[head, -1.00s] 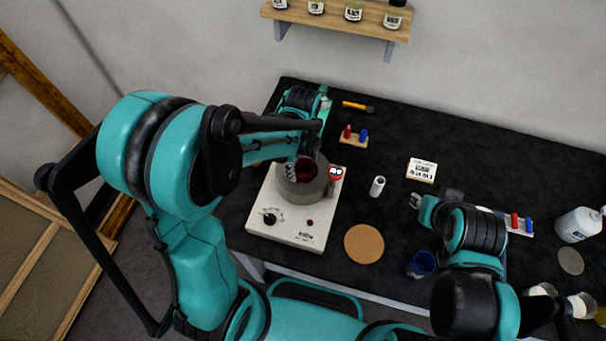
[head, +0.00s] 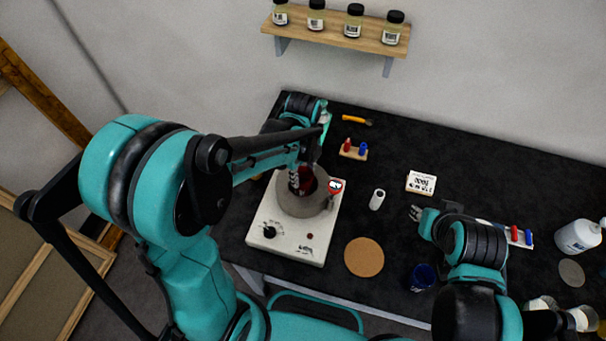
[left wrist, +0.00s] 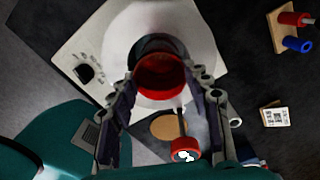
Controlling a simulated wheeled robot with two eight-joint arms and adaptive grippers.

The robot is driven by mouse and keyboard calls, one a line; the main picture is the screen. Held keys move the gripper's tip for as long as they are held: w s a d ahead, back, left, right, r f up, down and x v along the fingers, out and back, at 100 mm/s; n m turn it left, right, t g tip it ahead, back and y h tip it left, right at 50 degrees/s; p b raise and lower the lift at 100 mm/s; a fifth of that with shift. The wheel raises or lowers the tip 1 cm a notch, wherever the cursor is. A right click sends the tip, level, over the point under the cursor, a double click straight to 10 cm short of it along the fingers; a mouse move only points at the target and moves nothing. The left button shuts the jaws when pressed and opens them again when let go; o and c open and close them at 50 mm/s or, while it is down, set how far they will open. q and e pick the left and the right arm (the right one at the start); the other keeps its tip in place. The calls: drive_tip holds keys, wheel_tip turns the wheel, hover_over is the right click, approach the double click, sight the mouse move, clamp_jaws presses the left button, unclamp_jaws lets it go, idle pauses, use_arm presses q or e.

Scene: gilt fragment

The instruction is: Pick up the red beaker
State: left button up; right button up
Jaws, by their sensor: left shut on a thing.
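The red beaker (head: 307,182) is at the grey round well on top of the white control box (head: 290,236). In the left wrist view the red beaker (left wrist: 160,74) sits upright between the finger pads, over the dark opening of the well. My left gripper (head: 298,182) is shut on it; in the left wrist view its fingers (left wrist: 161,88) are on either side of the rim. The beaker's lower part is hidden, so I cannot tell whether it touches the well. My right gripper (head: 416,213) is over the table at the right, small and partly hidden by its own arm.
A red round piece with a white mark (head: 336,187) is close beside the well. A white cylinder (head: 377,199), a cork disc (head: 364,257), a blue cup (head: 422,277) and a small white sign (head: 421,183) stand to the right. A wooden peg block (head: 353,152) is behind.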

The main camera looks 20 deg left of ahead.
use_arm(q)
wheel_tip(320, 180, up, 7)
drive_tip(key=p, duration=0.1)
idle(0.5)
